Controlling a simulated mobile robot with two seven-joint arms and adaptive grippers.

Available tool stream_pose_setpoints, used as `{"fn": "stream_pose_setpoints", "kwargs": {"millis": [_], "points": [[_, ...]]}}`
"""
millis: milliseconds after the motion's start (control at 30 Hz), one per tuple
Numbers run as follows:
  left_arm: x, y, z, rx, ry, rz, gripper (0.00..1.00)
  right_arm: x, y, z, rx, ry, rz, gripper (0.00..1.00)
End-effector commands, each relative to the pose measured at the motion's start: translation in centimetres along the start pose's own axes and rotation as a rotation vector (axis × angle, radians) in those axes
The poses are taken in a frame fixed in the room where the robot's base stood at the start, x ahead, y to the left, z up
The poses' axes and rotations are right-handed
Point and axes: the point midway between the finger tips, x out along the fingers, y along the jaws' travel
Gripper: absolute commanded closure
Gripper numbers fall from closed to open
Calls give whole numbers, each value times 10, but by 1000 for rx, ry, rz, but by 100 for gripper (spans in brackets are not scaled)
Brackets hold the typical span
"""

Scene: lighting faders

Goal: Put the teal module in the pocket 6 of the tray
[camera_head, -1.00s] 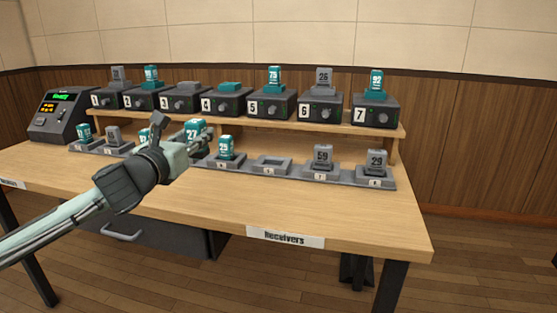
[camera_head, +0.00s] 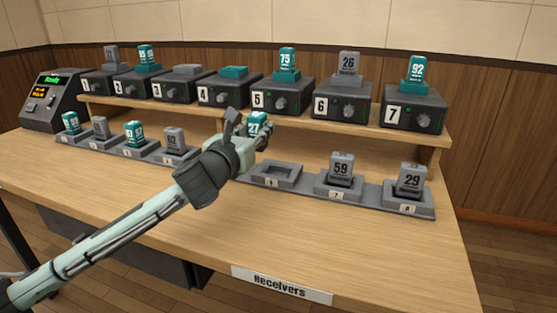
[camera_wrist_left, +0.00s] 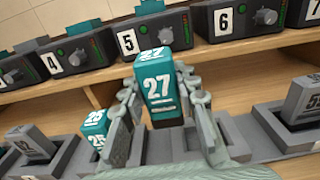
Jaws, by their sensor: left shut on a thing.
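The teal module numbered 27 (camera_head: 254,123) is upright between the fingers of my left gripper (camera_head: 257,133). In the left wrist view the left gripper (camera_wrist_left: 160,105) is shut on this module (camera_wrist_left: 159,88), which is held above the tray and in front of the shelf. The grey tray (camera_head: 427,212) runs along the table. Its empty pocket 6 (camera_head: 292,181) is just right of and below the held module in the head view. My right gripper is not in view.
A teal module 25 (camera_wrist_left: 95,123) stands left of the gripper. Grey modules 59 (camera_head: 341,168) and 29 (camera_head: 411,180) stand right of pocket 6. The shelf with receivers, such as receiver 5 (camera_head: 282,97), is close behind. The front of the table is clear.

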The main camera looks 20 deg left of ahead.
Motion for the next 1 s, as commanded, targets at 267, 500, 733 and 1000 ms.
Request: {"fn": "stream_pose_setpoints", "kwargs": {"millis": [267,500,733,1000], "points": [[8,-43,-26,-1,-1,-1,100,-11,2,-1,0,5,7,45],[8,-46,-56,0,4,1,100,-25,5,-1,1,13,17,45],[8,-45,-68,1,-1,1,100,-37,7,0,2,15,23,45],[8,-45,-70,2,0,1,100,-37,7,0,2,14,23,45]]}}
